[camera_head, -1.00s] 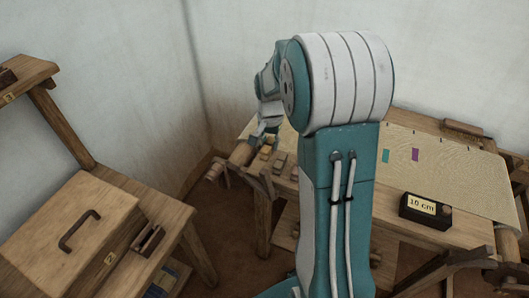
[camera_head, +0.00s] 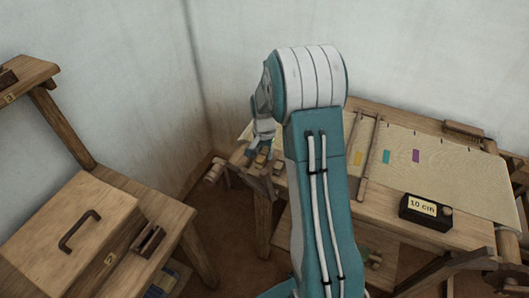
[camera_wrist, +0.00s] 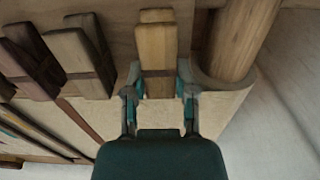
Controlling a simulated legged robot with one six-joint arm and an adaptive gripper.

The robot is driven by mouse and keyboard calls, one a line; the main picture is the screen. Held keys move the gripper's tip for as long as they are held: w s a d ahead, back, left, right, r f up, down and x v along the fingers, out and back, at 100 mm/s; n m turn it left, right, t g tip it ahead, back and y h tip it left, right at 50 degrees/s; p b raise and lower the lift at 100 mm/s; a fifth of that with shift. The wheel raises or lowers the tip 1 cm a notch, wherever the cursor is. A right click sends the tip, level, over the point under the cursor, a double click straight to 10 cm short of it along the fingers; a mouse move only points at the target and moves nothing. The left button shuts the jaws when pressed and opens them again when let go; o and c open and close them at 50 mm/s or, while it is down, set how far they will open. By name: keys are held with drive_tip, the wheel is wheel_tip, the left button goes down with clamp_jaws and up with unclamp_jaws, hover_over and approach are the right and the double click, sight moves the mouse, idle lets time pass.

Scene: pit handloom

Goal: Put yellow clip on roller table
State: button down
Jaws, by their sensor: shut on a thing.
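A pale yellow wooden clip (camera_wrist: 157,45) stands out at the centre of the wrist view, lighter than the clips beside it. My gripper (camera_wrist: 158,82) is shut on its near end, with one teal finger on each side. The clip still appears to rest at the wooden table edge; I cannot tell whether it is lifted. In the head view my gripper (camera_head: 262,148) is over the left end of the wooden table (camera_head: 385,205), and the clip (camera_head: 262,159) is small beneath it. A round wooden roller (camera_wrist: 240,38) lies just right of the clip in the wrist view.
Darker clips (camera_wrist: 78,62) sit left of the held clip. A wooden bar (camera_head: 369,158) crosses the pale cloth (camera_head: 450,170). A black 10 cm block (camera_head: 425,211) stands at the table's front. A stand with a lidded box (camera_head: 75,225) is at left.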

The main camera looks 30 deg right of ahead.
drive_tip(key=shift+c, duration=2.1)
unclamp_jaws()
wheel_tip(320, 180, up, 11)
wheel_tip(320, 180, up, 7)
drive_tip(key=n+t, duration=0.1)
drive_tip(key=n, duration=0.1)
hover_over(264, 152)
drive_tip(key=s+a, duration=0.4)
drive_tip(key=s+a+r+n+t, duration=0.1)
drive_tip(key=s+a+r+n, duration=0.1)
drive_tip(key=s, duration=0.5)
drive_tip(key=s+a+r+n+t, duration=0.2)
drive_tip(key=s+a+n, duration=0.1)
drive_tip(key=s+a, duration=0.2)
drive_tip(key=s+a+r+n+t, duration=0.1)
drive_tip(key=s+a+r+n, duration=0.2)
drive_tip(key=s, duration=0.6)
drive_tip(key=shift+s+a+t, duration=0.2)
drive_tip(key=shift+s+t, duration=0.1)
drive_tip(key=shift+s, duration=0.05)
